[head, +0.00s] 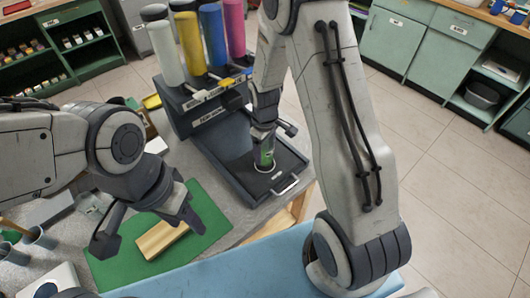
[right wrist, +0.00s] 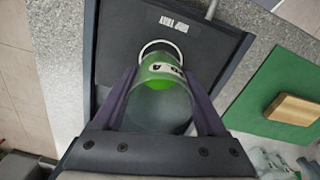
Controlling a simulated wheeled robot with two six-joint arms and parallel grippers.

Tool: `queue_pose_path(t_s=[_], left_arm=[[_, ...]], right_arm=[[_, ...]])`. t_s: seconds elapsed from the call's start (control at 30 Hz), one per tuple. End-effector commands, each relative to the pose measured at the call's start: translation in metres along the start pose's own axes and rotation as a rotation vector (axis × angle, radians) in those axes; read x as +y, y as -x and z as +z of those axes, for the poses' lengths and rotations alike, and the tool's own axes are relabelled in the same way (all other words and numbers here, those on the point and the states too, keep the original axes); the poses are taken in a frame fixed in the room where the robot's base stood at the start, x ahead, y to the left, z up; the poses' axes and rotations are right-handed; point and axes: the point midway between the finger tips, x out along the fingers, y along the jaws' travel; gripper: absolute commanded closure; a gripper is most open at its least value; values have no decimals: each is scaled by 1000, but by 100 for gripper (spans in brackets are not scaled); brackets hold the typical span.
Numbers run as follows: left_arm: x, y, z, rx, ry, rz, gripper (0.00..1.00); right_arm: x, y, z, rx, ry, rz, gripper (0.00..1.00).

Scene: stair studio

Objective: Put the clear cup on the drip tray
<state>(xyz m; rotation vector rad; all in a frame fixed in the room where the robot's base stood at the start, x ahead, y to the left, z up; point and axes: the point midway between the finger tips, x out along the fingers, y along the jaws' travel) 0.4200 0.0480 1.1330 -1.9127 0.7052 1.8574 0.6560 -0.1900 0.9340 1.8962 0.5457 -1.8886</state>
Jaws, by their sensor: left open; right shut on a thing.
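The clear cup (head: 265,155), with green in its lower part, is upright or nearly so in my right gripper (head: 272,130). The right wrist view shows the cup (right wrist: 160,105) between both fingers of the gripper (right wrist: 160,100). The cup is over the dark drip tray (head: 230,150), at a white ring (right wrist: 150,45) marked there. I cannot tell whether its base touches the tray (right wrist: 110,55). My left gripper (head: 150,230) is open and empty, above the green mat.
A dispenser with several coloured cylinders (head: 215,35) stands behind the tray. A wooden block (head: 160,238) lies on the green mat (head: 205,205). Grey cups (head: 38,238) stand at the left.

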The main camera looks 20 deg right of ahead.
Motion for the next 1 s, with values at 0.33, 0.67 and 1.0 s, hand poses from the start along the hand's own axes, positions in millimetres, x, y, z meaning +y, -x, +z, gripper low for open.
queue_pose_path(t_s=[0.33, 0.67, 1.0], left_arm=[[0, 6, 0, 0, 0, 0, 50], [0, 4, 0, 0, 0, 0, 50], [0, 5, 0, 0, 0, 0, 50]], right_arm=[[0, -21, 0, 0, 0, 0, 91], [0, -24, 1, 0, -1, 0, 0], [0, -17, 0, 2, -1, 1, 0]])
